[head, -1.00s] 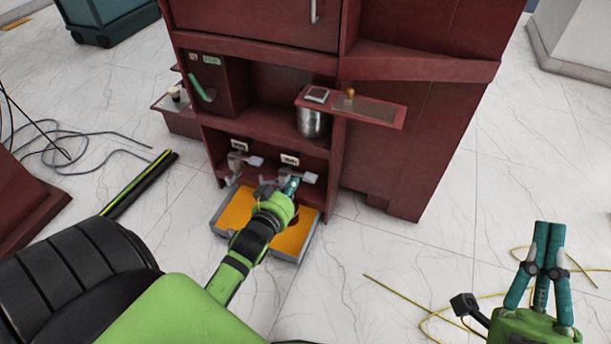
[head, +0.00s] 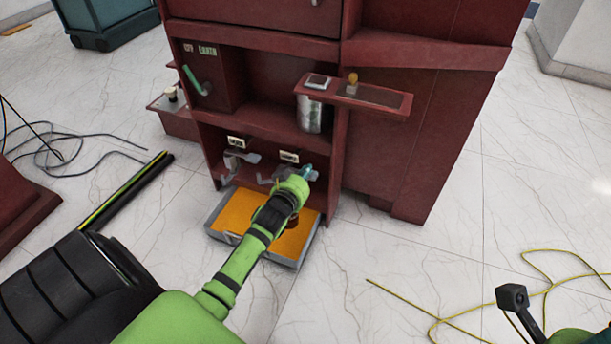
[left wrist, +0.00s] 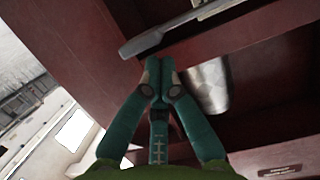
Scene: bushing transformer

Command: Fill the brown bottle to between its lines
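My left gripper (head: 307,172) is in front of the right-hand tap (head: 270,180), low in the dark red cabinet; its arm hides part of the tap. In the left wrist view its teal fingers (left wrist: 159,65) are together, with no object visible between them. A grey lever (left wrist: 190,30) passes just beyond the tips; contact is unclear. A small dark brown shape (head: 293,219) shows beside my left wrist over the orange tray; it may be the brown bottle, mostly hidden. Its lines and level cannot be seen. Only a sliver of my right gripper shows at the lower right corner.
A second tap (head: 238,161) is to the left. The grey-rimmed tray (head: 222,210) lies on the floor below. A metal canister (head: 311,117) stands under a projecting red shelf (head: 390,101). A yellow cable (head: 440,322) lies on the floor at right.

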